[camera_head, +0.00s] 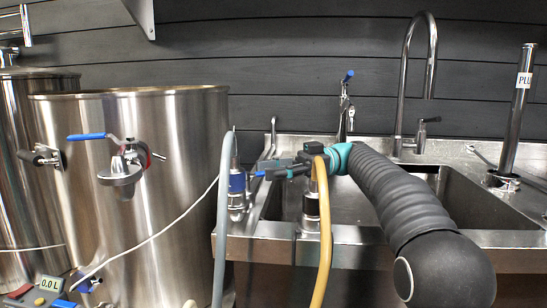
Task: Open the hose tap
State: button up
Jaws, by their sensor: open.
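Two hose fittings stand at the front left edge of the steel sink. A blue-collared valve (237,182) has a grey hose (223,215) beside it, and a black-collared one (311,207) has a yellow hose (325,235). A small blue lever (257,175) shows between them. My gripper (278,170) reaches in from the right, pointing left, with its tips close to the blue lever. It is open. The yellow hose partly hides the gripper, and I cannot tell whether it touches the lever.
A steel sink (460,205) with a blue-topped tap (347,100) and a tall curved faucet (403,70) is behind my arm. Large steel kettles (170,200) stand at left, one with a blue-handled valve (118,160). A meter (45,290) sits at lower left.

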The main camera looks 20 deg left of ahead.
notch_tip(320, 180, up, 10)
jog(key=shift+f, duration=0.15)
dwell(0.4)
